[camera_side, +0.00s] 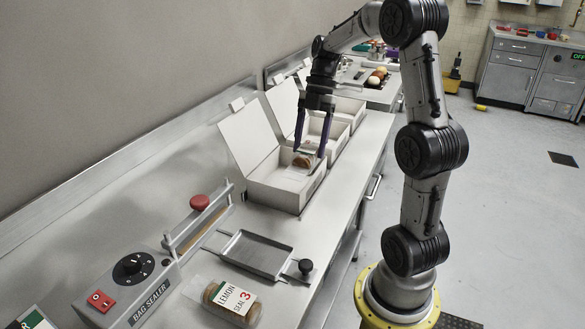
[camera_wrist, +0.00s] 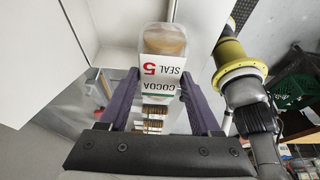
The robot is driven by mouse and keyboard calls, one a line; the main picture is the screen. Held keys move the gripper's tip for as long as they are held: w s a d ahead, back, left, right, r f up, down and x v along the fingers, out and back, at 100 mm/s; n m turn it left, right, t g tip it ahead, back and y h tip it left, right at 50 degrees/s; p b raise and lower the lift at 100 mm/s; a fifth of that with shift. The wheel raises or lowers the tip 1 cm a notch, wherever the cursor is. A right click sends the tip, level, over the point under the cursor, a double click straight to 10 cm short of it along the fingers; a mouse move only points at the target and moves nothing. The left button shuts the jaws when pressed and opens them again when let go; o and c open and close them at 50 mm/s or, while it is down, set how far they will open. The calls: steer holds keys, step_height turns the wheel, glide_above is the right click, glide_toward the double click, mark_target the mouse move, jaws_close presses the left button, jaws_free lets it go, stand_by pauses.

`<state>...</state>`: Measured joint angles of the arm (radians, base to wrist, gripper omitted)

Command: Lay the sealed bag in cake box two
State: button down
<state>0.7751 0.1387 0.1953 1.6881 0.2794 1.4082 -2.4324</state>
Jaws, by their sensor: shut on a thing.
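My gripper (camera_side: 309,152) is shut on a clear bag (camera_side: 303,161) of brown rounds. In the wrist view, the bag (camera_wrist: 163,72) shows a white label reading COCOA SEAL 5 between my purple fingers (camera_wrist: 159,88). Open white cake boxes stand in a row with lids raised: a nearest box (camera_side: 275,195), a middle box (camera_side: 337,133) and a farther one (camera_side: 350,106). In the side view the bag overlaps the far end of the nearest box; whether it touches the box I cannot tell. No box numbers are readable.
A bag labelled LEMON SEAL 3 (camera_side: 224,308) lies at the counter's front, by a bag sealer (camera_side: 155,295) and a grey metal tray (camera_side: 257,254). A raised lid (camera_side: 247,137) stands close left of my gripper. Round baked goods (camera_side: 376,77) lie farther back.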

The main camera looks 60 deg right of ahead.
steer(key=w+d+f, duration=0.1)
steer(key=w+f, duration=0.1)
steer(key=w+d+f, duration=0.1)
steer(key=w+f, duration=0.1)
steer(key=w+d+f, duration=0.2)
steer(key=f, duration=0.1)
steer(key=shift+w, duration=0.15)
steer(key=shift+d+f, duration=0.15)
steer(key=shift+f, duration=1.45)
steer(key=shift+c, duration=0.5)
jaws_free()
steer(key=shift+f, duration=0.15)
